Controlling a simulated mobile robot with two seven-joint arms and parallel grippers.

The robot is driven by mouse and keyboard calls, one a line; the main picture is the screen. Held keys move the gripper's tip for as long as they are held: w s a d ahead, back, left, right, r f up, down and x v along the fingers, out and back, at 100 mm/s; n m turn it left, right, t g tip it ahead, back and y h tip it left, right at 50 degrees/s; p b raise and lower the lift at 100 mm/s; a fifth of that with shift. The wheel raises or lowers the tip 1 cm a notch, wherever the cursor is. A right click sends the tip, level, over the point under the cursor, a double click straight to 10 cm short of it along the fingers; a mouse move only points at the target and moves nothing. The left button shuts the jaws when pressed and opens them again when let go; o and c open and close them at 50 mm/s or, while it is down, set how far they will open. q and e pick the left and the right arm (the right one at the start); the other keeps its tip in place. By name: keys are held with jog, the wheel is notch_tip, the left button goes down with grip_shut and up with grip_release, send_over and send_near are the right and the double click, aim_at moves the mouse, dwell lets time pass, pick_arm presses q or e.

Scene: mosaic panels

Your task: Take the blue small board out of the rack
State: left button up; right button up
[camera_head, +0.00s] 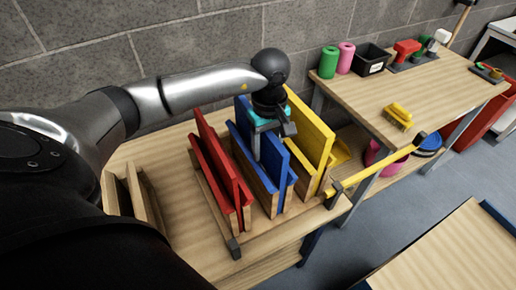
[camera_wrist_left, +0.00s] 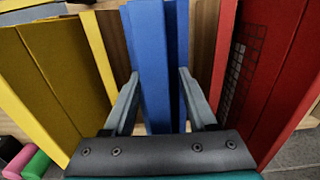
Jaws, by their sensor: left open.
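The rack (camera_head: 222,222) holds red, blue and yellow boards upright in pairs. In its middle slots stand a lower blue small board (camera_head: 243,150) and a taller blue board (camera_head: 276,162) close beside it. My left gripper (camera_head: 270,138) is over the blue pair, pointing down, partly hiding it. In the left wrist view its fingers (camera_wrist_left: 159,74) are open, one on each side of the blue. The taller blue board (camera_wrist_left: 148,60) and a darker blue strip, seemingly the small board (camera_wrist_left: 177,50), show between them. Contact cannot be told. My right gripper is not in view.
Red boards (camera_head: 215,160) stand left of the blue ones, yellow boards (camera_head: 312,135) right. A wooden holder (camera_head: 140,195) is at the left. A second table (camera_head: 360,95) carries rolls, a black bin (camera_head: 371,60) and a yellow brush (camera_head: 398,114). A grey wall is behind.

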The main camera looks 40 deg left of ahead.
pick_arm(q)
grip_shut()
dwell(0.3)
jog(key=shift+r, duration=0.1)
dwell(1.0)
